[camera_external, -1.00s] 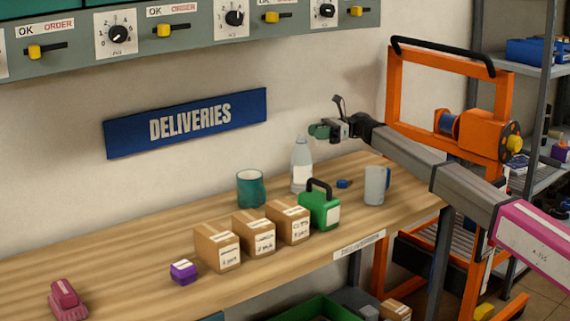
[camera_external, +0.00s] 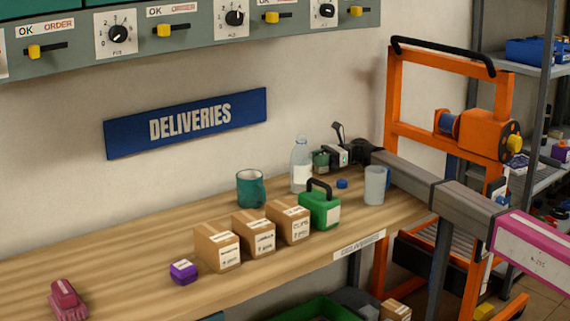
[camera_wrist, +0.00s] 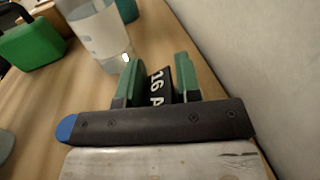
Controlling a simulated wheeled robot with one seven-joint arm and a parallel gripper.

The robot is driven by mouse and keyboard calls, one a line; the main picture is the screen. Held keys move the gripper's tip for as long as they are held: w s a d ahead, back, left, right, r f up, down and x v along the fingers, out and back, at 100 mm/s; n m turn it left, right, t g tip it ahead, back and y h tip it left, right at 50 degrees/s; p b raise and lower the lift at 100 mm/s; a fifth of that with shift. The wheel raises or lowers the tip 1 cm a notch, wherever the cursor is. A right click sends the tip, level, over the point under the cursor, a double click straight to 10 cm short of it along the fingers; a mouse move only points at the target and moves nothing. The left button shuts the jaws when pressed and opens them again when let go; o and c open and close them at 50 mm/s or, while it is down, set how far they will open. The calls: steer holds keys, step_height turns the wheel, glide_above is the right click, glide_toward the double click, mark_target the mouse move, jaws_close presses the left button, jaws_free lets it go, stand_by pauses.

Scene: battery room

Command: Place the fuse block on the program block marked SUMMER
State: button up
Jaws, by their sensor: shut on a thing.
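My gripper (camera_external: 321,161) is low over the back right of the workbench, just right of the clear bottle. In the wrist view its green fingers (camera_wrist: 157,82) are shut on a black block marked "16 A" (camera_wrist: 159,88), which looks like the fuse block. In the external view the held block is too small to tell apart from the fingers. I cannot tell whether the block touches the bench. No block with a readable SUMMER mark shows in either view. A small blue piece (camera_external: 342,184) lies on the bench below my gripper.
The clear bottle (camera_external: 301,165), grey mug (camera_external: 375,186), green case (camera_external: 319,211) and teal mug (camera_external: 250,190) stand nearby. Several labelled cartons (camera_external: 218,248), a purple block (camera_external: 183,271) and a dark red object (camera_external: 67,299) are leftward. The wall (camera_wrist: 262,60) is close.

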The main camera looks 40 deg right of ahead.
steer(key=shift+f, duration=0.3)
steer(key=o, duration=1)
steer(key=shift+c, duration=0.2)
steer(key=d, duration=0.2)
steer(key=s+d, duration=0.1)
steer(key=d, duration=0.4)
steer(key=shift+s+d, duration=0.25)
steer(key=shift+d, duration=0.05)
steer(key=shift+o, duration=0.4)
step_height(320, 180, up, 8)
